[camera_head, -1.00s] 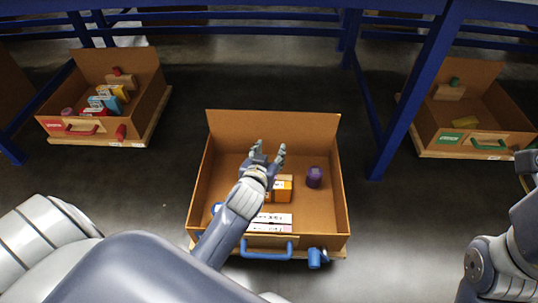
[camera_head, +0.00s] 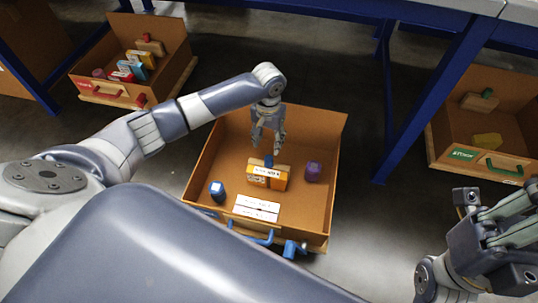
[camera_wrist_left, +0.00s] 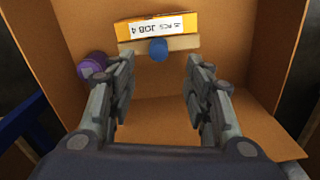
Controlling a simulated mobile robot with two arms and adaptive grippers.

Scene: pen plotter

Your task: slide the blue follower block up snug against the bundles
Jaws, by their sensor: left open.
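The follower block is a tan wooden bar with a round blue knob (camera_head: 268,161) in the middle drawer box. It lies right along the far side of the orange bundles (camera_head: 266,180); I cannot tell if a thin gap is left. In the left wrist view, the block (camera_wrist_left: 189,43) and its knob lie just before the yellow-orange bundle (camera_wrist_left: 155,27) with a white label. My left gripper (camera_head: 268,143) is open and empty, above the box on the knob's far side. In the wrist view its fingers (camera_wrist_left: 158,90) are apart, with the knob ahead between them. My right gripper (camera_head: 505,222) is at the lower right, its jaw opening unclear.
A purple jar (camera_head: 313,171) stands right of the bundles, and a blue bottle (camera_head: 217,191) stands left. White labelled cards (camera_head: 257,208) lie near the front wall with blue handle. Other boxes stand at left (camera_head: 110,93) and right (camera_head: 468,163). Blue table legs rise between them.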

